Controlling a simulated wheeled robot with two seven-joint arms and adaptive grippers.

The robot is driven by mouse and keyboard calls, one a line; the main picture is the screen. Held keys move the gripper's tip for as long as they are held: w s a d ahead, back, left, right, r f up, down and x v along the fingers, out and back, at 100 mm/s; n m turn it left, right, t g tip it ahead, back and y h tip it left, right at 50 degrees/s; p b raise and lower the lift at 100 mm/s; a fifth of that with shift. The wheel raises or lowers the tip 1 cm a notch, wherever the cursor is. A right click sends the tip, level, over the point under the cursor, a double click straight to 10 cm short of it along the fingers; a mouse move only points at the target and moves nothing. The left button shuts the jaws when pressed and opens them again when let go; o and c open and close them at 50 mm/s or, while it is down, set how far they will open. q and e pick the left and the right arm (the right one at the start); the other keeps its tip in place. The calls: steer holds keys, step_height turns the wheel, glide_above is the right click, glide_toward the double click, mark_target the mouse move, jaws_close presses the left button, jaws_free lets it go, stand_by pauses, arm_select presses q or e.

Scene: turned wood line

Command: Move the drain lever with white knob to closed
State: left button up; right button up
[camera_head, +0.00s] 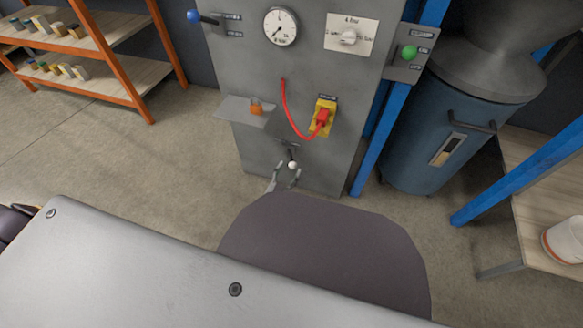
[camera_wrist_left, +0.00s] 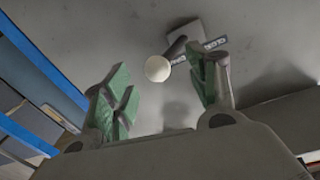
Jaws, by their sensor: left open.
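The drain lever with its white knob (camera_head: 292,165) is low on the grey machine panel, below a small dark plate. In the left wrist view the white knob (camera_wrist_left: 158,68) is near the top middle, on a dark stem from a grey mount with small labels that I cannot read. My left gripper (camera_head: 285,175) is open just in front of the knob. Its green-padded fingers (camera_wrist_left: 165,88) stand on either side of the knob, with no clear contact. The knob appears a little beyond the fingertips. My right gripper is not in view.
A red cable (camera_head: 288,108) hangs to a yellow switch (camera_head: 321,116). Blue posts (camera_head: 382,140) and a blue tank (camera_head: 436,130) stand right. Open floor (camera_head: 150,165) lies left.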

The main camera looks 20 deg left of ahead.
mark_target(292, 165)
arm_select(q)
steer(key=shift+w+d+b, duration=0.2)
steer(key=shift+w+b, duration=0.5)
steer(key=shift+w, duration=1.3)
